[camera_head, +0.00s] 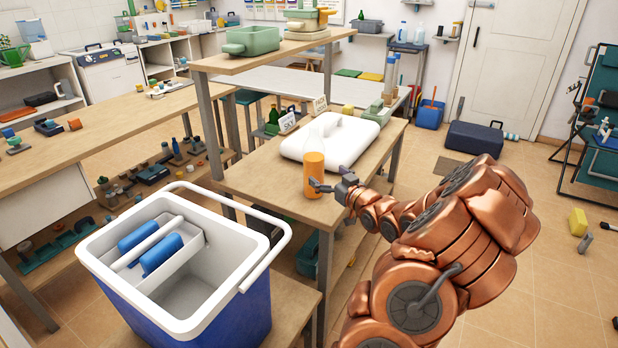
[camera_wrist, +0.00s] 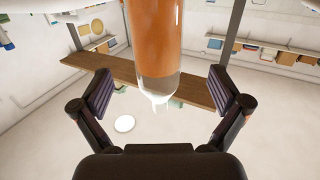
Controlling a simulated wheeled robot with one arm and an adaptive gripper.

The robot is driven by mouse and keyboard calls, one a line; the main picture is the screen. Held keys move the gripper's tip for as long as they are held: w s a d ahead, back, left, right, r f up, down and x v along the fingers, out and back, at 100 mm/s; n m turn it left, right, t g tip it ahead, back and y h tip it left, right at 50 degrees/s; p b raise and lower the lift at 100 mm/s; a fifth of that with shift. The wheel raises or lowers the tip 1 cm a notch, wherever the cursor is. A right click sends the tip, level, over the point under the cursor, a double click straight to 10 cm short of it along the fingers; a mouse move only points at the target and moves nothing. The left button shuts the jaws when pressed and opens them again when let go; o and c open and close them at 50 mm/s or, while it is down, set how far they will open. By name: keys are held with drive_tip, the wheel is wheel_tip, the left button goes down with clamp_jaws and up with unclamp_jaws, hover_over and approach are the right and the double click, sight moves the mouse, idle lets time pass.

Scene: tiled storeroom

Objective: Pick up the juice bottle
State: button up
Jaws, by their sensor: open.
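The juice bottle (camera_head: 314,174) stands upright on the wooden table, near its front edge. It is clear with orange juice in its lower part and a clear neck above. My gripper (camera_head: 328,187) is just to the right of the bottle at about the height of its lower half. In the wrist view the bottle (camera_wrist: 155,45) lies between and beyond the two open fingers of my gripper (camera_wrist: 162,95), with a gap on each side. The jaws are open and hold nothing.
A white rounded case (camera_head: 345,140) lies right behind the bottle on the table (camera_head: 255,185). A green bottle and small signs stand farther back. A blue and white cooler (camera_head: 185,285) stands in the left foreground. A shelf (camera_head: 270,53) rises over the table's far left side.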

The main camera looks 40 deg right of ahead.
sight(320, 167)
drive_tip(key=shift+s+d, duration=0.15)
drive_tip(key=shift+d, duration=0.1)
drive_tip(key=shift+w+d, duration=0.15)
drive_tip(key=shift+w, duration=0.25)
drive_tip(key=shift+w+d, duration=0.15)
drive_tip(key=shift+w, duration=0.65)
drive_tip(key=shift+w+d+r+p, duration=0.1)
drive_tip(key=shift+w+r+p, duration=0.15)
drive_tip(key=shift+w, duration=0.5)
drive_tip(key=shift+w+r+p, duration=0.1)
drive_tip(key=shift+w+p, duration=0.15)
drive_tip(key=shift+w, duration=0.5)
drive_tip(key=shift+w+d, duration=0.2)
drive_tip(key=shift+w, duration=0.9)
drive_tip(key=c, duration=1.7)
drive_tip(key=shift+c, duration=0.2)
